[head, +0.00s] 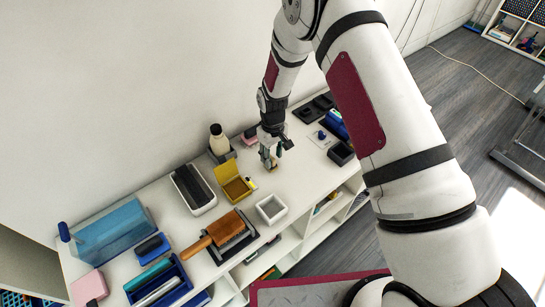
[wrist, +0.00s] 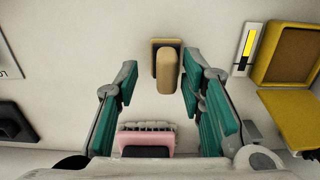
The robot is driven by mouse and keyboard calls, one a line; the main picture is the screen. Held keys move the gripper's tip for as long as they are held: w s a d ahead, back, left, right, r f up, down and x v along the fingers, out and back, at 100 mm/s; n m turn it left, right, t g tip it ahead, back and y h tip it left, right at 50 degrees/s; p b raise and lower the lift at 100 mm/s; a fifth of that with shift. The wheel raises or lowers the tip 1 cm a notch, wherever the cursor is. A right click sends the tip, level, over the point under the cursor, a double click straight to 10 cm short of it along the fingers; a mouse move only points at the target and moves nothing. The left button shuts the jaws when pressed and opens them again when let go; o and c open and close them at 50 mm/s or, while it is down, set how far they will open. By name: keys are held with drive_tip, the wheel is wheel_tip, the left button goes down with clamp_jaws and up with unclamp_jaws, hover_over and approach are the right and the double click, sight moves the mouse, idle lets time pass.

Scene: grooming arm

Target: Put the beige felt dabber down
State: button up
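The beige felt dabber (wrist: 167,72) shows in the wrist view as a rounded beige block with a darker tan end behind it. It is on or just over the white top, beyond my fingertips and nearer the right finger. My gripper (wrist: 158,82) is open, with its green finger pads wide apart. A gap shows between the dabber and the left finger; contact with the right finger cannot be told. In the head view my gripper (head: 269,156) points down low over the white shelf top, and the dabber is mostly hidden there.
A yellow open box (head: 233,182) stands left of my gripper, with a small yellow-marked item (wrist: 247,46) beside it. A pink bristled block (wrist: 146,138) lies close by the fingers. A white square tray (head: 271,208) and a dark open box (head: 341,153) stand nearby.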

drive_tip(key=s+d+r+m+t, duration=0.1)
drive_tip(key=s+d+r, duration=0.2)
drive_tip(key=r, duration=0.8)
drive_tip(key=s+d+r+m+t+b, duration=0.1)
drive_tip(key=s+d+r, duration=0.1)
drive_tip(key=r, duration=0.9)
drive_tip(key=s+d+r+m, duration=0.1)
drive_tip(key=s+d+r, duration=0.2)
drive_tip(key=r, duration=0.9)
drive_tip(key=s+d+r+m+t, duration=0.1)
drive_tip(key=s+d+r, duration=0.1)
drive_tip(key=s, duration=0.4)
drive_tip(key=s+d+r+m+t, duration=0.1)
drive_tip(key=s+d+r, duration=0.1)
drive_tip(key=s+r, duration=0.2)
drive_tip(key=s+d+r+m+t, duration=0.1)
drive_tip(key=s+d+r, duration=0.1)
drive_tip(key=s, duration=0.8)
drive_tip(key=shift+s+d+r+m, duration=0.25)
drive_tip(key=shift+d+r+m, duration=0.15)
drive_tip(key=shift+r, duration=0.1)
